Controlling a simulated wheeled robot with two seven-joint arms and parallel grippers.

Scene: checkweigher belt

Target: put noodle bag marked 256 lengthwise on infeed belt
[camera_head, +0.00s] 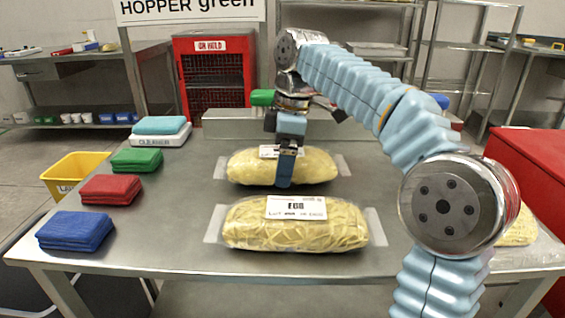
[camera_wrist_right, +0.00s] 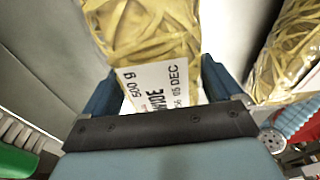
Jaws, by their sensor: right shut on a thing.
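My right gripper (camera_head: 286,182) reaches down over the farther noodle bag (camera_head: 318,168) and is shut on it across its middle. In the right wrist view this bag (camera_wrist_right: 140,25) lies between the two fingers, and its white label (camera_wrist_right: 160,85) reads "500 g", "05 DEC" and part of a word ending in "IDE". Its full number cannot be read. The bag lies left to right, and whether it touches the steel table (camera_head: 150,225) is unclear. A nearer noodle bag (camera_head: 290,234) marked "EGG" lies parallel in front. I cannot make out the infeed belt. My left gripper is out of view.
Blue (camera_head: 75,231), red (camera_head: 110,189) and green (camera_head: 137,160) folded stacks line the table's left side, with a teal stack (camera_head: 160,125) behind. Another bag (camera_head: 517,227) shows partly behind my right arm. A yellow bin (camera_head: 75,172) stands beyond the left edge.

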